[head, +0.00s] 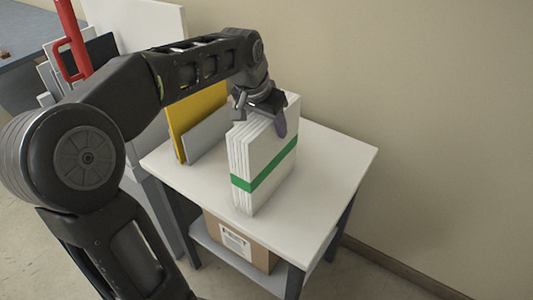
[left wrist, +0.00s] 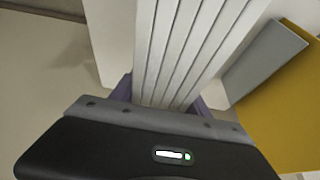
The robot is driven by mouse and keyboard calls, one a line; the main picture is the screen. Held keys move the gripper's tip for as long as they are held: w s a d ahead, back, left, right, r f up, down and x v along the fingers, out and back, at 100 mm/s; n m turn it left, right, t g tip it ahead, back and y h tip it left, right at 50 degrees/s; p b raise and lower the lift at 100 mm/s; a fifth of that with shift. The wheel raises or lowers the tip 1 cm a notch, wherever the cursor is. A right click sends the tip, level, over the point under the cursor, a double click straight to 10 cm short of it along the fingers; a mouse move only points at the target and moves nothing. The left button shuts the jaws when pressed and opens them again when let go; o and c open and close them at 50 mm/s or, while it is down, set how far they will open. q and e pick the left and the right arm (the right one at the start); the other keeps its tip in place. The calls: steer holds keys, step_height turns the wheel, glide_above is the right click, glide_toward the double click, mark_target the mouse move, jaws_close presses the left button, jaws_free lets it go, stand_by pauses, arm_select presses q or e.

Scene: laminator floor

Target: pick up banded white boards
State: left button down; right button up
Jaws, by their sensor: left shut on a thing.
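The banded white boards (head: 262,165) stand upright as a stack on the white table, with a green band around their middle. My left gripper (head: 264,116) is at the top of the stack, shut on it from above. In the left wrist view the board edges (left wrist: 192,50) run between the fingers of the left gripper (left wrist: 168,98). The boards appear to rest on or very near the tabletop; I cannot tell if they touch it. My right gripper is not in view.
The white table (head: 325,160) has free room right of the boards. A yellow board (head: 190,112) and a grey board (head: 207,135) stand behind to the left. A cardboard box (head: 240,243) sits on the lower shelf. A wall (head: 430,130) is at the right. A red handle (head: 75,40) shows at upper left.

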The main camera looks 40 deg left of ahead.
arm_select(q)
steer(key=shift+r+p, duration=0.3)
steer(key=shift+r, duration=0.2)
step_height(320, 180, up, 10)
steer(key=shift+f+p, duration=0.15)
steer(key=shift+p, duration=0.15)
stand_by(0.5)
